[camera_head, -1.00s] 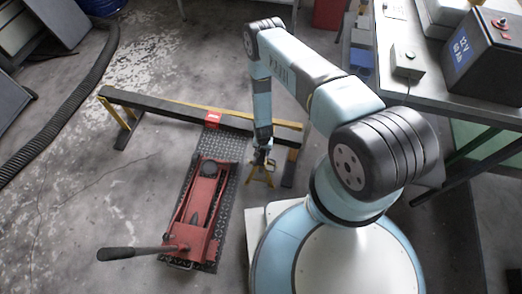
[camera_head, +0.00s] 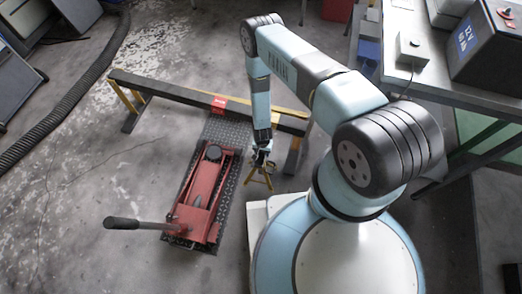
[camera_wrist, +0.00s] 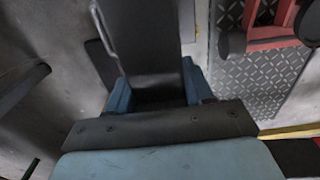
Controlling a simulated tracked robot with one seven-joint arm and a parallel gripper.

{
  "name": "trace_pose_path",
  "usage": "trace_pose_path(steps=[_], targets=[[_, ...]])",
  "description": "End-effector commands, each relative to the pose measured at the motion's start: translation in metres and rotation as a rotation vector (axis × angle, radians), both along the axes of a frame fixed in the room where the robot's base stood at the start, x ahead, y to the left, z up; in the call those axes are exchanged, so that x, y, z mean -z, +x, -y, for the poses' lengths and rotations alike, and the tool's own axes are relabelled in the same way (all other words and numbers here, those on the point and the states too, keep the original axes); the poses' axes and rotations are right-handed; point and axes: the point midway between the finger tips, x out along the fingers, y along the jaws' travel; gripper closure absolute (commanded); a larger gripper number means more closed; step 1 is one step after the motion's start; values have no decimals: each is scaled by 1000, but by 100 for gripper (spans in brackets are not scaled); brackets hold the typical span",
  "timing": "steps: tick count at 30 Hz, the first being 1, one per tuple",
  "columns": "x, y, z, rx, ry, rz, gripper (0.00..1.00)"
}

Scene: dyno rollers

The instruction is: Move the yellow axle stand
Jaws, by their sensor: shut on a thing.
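The yellow axle stand (camera_head: 258,178) is small, with splayed legs, and stands upright in the head view, right of the red trolley jack. My gripper (camera_head: 262,160) is at the top of the stand, pointing down, and is shut on it. Whether the stand's feet touch the floor is too small to tell.
A red jack (camera_head: 204,195) lies on a dark tread plate (camera_head: 230,130), its handle reaching left. A long dark beam (camera_head: 175,94) crosses behind the stand. A workbench (camera_head: 445,83) is at right.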

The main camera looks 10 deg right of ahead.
Motion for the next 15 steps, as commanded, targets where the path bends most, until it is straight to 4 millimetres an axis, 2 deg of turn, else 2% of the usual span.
trace_pose_path(steps=[1, 3, 15], targets=[[1, -8, -3, -1, 0, -10, 100], [1, -10, -4, -1, 0, -10, 100], [1, -14, -9, -6, 0, -10, 100]])
